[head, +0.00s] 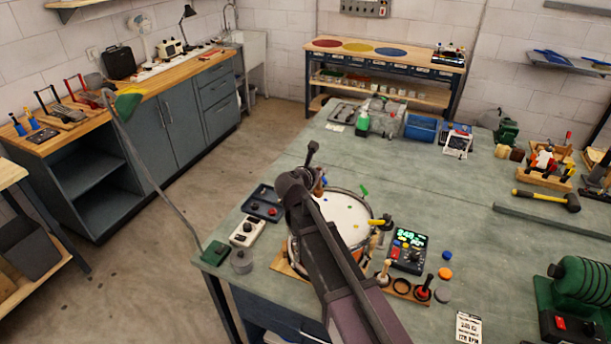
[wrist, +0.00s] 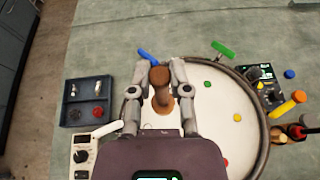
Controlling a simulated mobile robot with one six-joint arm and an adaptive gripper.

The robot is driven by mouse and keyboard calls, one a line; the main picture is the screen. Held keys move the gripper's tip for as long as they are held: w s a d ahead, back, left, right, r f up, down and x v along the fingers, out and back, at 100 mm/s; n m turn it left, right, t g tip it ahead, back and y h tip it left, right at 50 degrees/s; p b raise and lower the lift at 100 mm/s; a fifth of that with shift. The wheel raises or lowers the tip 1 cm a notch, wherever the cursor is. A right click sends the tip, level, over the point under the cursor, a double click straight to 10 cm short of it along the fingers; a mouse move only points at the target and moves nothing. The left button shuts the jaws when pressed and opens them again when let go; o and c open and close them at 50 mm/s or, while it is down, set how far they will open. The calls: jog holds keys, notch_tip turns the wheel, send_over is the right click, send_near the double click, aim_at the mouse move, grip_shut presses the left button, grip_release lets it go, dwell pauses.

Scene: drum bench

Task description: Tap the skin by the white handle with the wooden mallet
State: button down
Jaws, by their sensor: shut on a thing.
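The drum has a pale round skin with coloured dots, seen in the wrist view (wrist: 215,125) and the head view (head: 345,212). A white handle (wrist: 108,129) sticks out at its left rim in the wrist view, its inner end hidden by my gripper. Blue (wrist: 148,55), green (wrist: 222,48) and yellow (wrist: 288,103) handles stand around the rim. My gripper (wrist: 160,92) is shut on the brown wooden mallet (wrist: 160,76), over the left part of the skin. Whether the mallet touches the skin I cannot tell. My arm covers much of the drum in the head view.
A dark tray with knobs (head: 262,203) and a white control box (head: 247,232) lie left of the drum. A control box with a lit display (head: 408,253) and a wooden rack with upright tools (head: 403,292) stand to the right.

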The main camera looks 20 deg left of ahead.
jog(key=shift+n+y, duration=0.4)
jog(key=shift+y, duration=0.1)
jog(key=s+a, duration=0.1)
jog(key=a, duration=0.1)
jog(key=s+a, duration=0.1)
jog(key=shift+s+a+f, duration=0.15)
jog(key=shift+a, duration=0.2)
jog(key=shift+f, duration=0.15)
notch_tip(320, 180, down, 6)
jog(key=b, duration=0.6)
jog(key=shift+b, duration=0.3)
notch_tip(320, 180, up, 6)
jog(key=p, duration=0.5)
jog(key=shift+f+p, duration=0.25)
jog(key=shift+p, duration=0.05)
jog(key=shift+r, duration=0.15)
dwell(0.9)
notch_tip(320, 180, up, 7)
jog(key=p, duration=0.7)
notch_tip(320, 180, down, 9)
jog(key=b, duration=0.8)
jog(key=shift+r, duration=0.2)
